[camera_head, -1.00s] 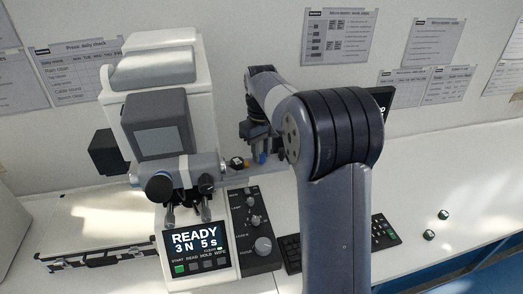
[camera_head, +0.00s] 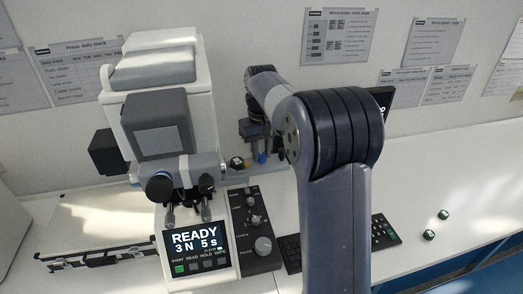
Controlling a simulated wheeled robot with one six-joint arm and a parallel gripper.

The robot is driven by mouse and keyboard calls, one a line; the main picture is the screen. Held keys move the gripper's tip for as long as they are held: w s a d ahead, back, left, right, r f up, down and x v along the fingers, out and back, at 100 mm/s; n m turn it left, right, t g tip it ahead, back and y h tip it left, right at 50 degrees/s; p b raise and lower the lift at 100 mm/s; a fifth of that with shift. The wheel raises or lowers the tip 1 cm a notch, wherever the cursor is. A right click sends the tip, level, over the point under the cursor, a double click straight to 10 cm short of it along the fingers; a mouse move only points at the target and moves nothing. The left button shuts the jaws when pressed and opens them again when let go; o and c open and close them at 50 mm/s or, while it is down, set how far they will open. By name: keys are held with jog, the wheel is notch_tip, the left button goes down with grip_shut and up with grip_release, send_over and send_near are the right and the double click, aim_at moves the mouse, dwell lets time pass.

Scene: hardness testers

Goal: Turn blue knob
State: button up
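A small blue knob (camera_head: 262,158) shows beside the tester's eyepiece tube, at the right side of the white hardness tester (camera_head: 160,62). My gripper (camera_head: 254,144) points down just above and behind the blue knob, at the far end of my arm. It is small and dark here, so its fingers cannot be made out. Whether it touches the knob cannot be told. The tester's screen (camera_head: 194,240) reads "READY 3 N 5 s".
A black control panel (camera_head: 254,228) with several grey knobs stands right of the screen. A keyboard (camera_head: 384,232) and two small green-topped pieces (camera_head: 429,235) lie at the right. My arm hides the middle.

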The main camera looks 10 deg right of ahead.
aim_at(262, 155)
jog(key=o, duration=0.4)
jog(key=shift+o, duration=0.2)
notch_tip(262, 155, up, 11)
jog(key=shift+b, duration=0.45)
jog(key=shift+f, duration=0.1)
notch_tip(262, 155, down, 11)
jog(key=shift+r+p, duration=0.1)
jog(key=shift+p, duration=0.35)
dwell(0.4)
